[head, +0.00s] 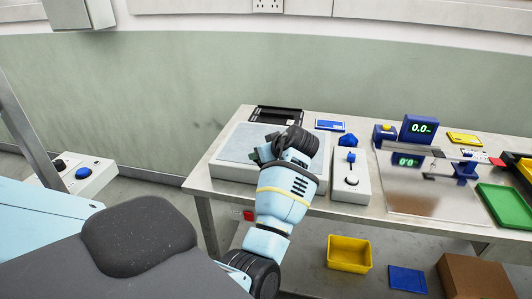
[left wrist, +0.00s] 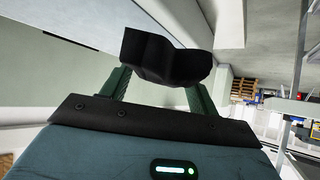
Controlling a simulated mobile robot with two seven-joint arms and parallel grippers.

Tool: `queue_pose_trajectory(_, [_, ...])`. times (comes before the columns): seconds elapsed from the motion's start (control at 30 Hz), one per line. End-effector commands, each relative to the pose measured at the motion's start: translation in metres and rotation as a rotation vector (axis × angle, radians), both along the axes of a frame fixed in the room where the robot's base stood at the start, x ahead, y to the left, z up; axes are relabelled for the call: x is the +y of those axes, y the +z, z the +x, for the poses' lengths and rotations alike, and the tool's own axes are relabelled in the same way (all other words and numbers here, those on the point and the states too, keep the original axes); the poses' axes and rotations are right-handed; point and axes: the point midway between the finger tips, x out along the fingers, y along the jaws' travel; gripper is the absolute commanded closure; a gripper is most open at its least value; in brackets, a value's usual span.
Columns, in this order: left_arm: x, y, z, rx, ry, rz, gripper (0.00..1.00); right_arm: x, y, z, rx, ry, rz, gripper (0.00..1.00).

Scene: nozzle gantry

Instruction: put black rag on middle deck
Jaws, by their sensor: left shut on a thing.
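My left gripper (left wrist: 158,80) is shut on the black rag (left wrist: 165,58), which hangs bunched between its two green fingers in the left wrist view. In the head view, my left gripper (head: 262,153) is over the pale grey raised platform (head: 232,172) at the left end of the steel table. The rag is hard to tell from the dark wrist there. A flat silver plate (head: 425,200) with a small gantry lies on the table to the right. No surface is clearly marked as the middle deck. My right gripper is not in view.
A white control box (head: 350,185) with a blue lever stands right of my arm. A black tray (head: 274,115) is at the back, a green tray (head: 506,208) at the right.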

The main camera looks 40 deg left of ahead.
Motion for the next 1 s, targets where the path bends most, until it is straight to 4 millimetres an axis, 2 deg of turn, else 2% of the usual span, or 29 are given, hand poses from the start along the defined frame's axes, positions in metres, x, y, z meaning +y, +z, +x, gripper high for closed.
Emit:
queue_pose_trajectory(0.27, [0.005,-0.001,-0.006,0.000,-0.023,0.003,0.65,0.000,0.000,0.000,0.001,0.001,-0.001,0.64])
queue_pose_trajectory(0.37, [0.006,-0.002,-0.014,0.001,-0.088,0.008,0.65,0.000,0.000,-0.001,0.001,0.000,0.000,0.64])
queue_pose_trajectory(0.47, [-0.005,-0.006,-0.025,0.004,-0.210,0.009,0.65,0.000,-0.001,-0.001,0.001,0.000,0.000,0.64])
queue_pose_trajectory(0.57, [-0.032,-0.015,-0.037,0.008,-0.376,0.010,0.65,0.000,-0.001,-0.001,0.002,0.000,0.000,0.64])
queue_pose_trajectory(0.77, [-0.107,-0.046,-0.072,0.012,-0.715,0.006,0.65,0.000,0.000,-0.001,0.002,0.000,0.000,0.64])
queue_pose_trajectory(1.0, [-0.201,-0.086,-0.142,0.009,-1.076,-0.003,0.65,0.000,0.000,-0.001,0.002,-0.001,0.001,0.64])
